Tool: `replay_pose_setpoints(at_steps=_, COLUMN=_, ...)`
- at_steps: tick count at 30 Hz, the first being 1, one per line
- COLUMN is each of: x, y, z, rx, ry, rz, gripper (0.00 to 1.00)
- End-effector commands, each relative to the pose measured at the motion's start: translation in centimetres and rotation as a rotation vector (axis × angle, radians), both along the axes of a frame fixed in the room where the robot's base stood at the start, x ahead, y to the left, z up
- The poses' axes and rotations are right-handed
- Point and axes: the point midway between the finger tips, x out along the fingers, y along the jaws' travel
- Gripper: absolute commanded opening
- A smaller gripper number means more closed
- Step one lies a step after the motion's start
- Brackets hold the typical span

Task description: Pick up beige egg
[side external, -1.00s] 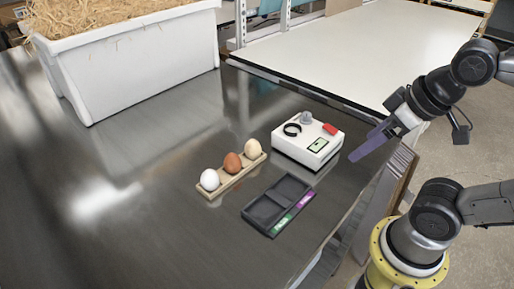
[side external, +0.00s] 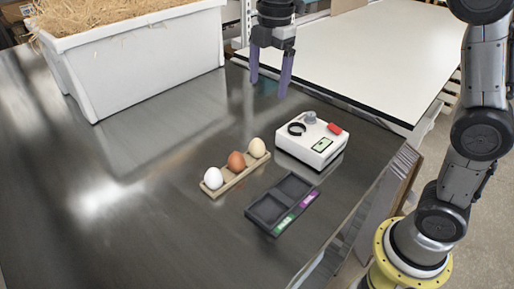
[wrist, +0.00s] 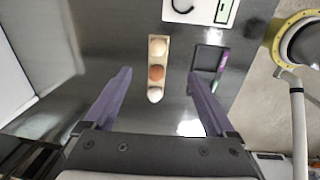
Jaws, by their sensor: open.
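The beige egg (side external: 256,147) sits upright in the far-right end of a small wooden egg holder (side external: 222,188), beside a brown egg (side external: 236,161) and a white egg (side external: 213,178). In the wrist view the beige egg (wrist: 158,47) is at the top of the row, with the brown egg (wrist: 156,72) and the white egg (wrist: 155,94) below it. My gripper (side external: 269,92) is open and empty, pointing down above the table, higher than the eggs and behind them. In the wrist view its two purple fingers (wrist: 160,80) spread either side of the egg row.
A white device (side external: 310,150) with a black ring and red button stands right of the beige egg. A dark two-compartment tray (side external: 264,211) with green and purple labels lies in front. A white bin of straw (side external: 140,65) stands at the back left. The left table area is clear.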

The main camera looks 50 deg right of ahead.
Motion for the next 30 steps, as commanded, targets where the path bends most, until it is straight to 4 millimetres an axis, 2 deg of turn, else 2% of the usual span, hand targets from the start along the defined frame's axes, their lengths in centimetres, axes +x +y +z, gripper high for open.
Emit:
replay_pose_setpoints(at_steps=1, x=1.0, y=0.4, z=-1.1, rx=-0.002, ry=0.022, rz=0.006, gripper=0.90)
replay_pose_setpoints(at_steps=4, x=1.8, y=0.8, z=-2.9, rx=-0.006, ry=0.058, rz=0.012, gripper=0.90)
replay_pose_setpoints(at_steps=11, x=1.9, y=1.1, z=-5.7, rx=-0.010, ry=0.087, rz=0.017, gripper=0.90)
replay_pose_setpoints(at_steps=19, x=1.9, y=1.1, z=-10.7, rx=-0.010, ry=0.086, rz=0.015, gripper=0.90)
replay_pose_setpoints(at_steps=30, x=1.9, y=1.1, z=-13.8, rx=-0.009, ry=0.085, rz=0.015, gripper=0.90)
